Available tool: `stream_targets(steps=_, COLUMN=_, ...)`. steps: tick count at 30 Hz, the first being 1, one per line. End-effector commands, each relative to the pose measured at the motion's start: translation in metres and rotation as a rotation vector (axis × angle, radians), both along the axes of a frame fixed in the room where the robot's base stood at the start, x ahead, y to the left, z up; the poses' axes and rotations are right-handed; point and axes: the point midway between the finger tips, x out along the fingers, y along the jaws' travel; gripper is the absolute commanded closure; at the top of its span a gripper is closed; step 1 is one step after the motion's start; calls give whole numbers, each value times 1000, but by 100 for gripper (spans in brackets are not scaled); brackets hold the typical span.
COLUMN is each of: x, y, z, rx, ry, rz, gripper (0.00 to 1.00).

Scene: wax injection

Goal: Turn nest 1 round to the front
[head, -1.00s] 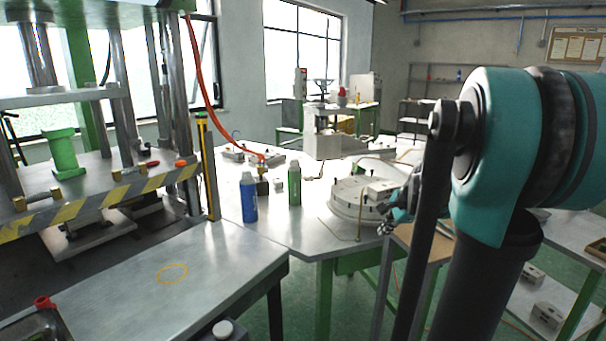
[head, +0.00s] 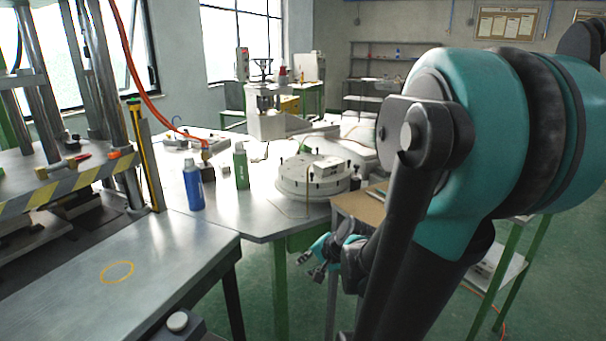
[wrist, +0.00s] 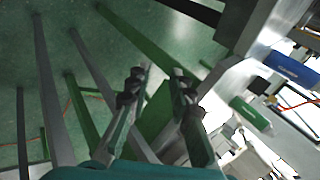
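A round grey turntable (head: 300,188) with metal blocks and small dark pegs on top stands near the front right corner of the metal table in the head view. A rectangular block (head: 327,168) sits on its right part. I cannot tell which block is nest 1. My gripper (head: 308,268) is below the tabletop level in the head view, in front of the table's edge and apart from the turntable. In the wrist view my gripper (wrist: 160,85) has its two fingers spread with nothing between them. Green table legs and floor show beyond them.
A blue bottle (head: 194,186) and a green bottle (head: 241,166) stand left of the turntable. A small wooden-topped table (head: 350,207) is close on the right. A press with a striped edge (head: 60,182) is at left.

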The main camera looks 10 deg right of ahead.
Motion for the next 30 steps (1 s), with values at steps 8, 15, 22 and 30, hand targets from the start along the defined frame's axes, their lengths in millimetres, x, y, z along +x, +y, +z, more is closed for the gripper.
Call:
stream_targets(steps=8, x=94, y=-35, z=71, rx=892, ry=7, rz=-624, gripper=79)
stream_targets(steps=15, x=132, y=-103, z=121, rx=1567, ry=64, rz=-912, gripper=79)
stream_targets(steps=22, x=140, y=-128, z=136, rx=1796, ry=99, rz=-967, gripper=79)
stream_targets(steps=30, x=173, y=-117, z=136, rx=1797, ry=104, rz=-964, gripper=79)
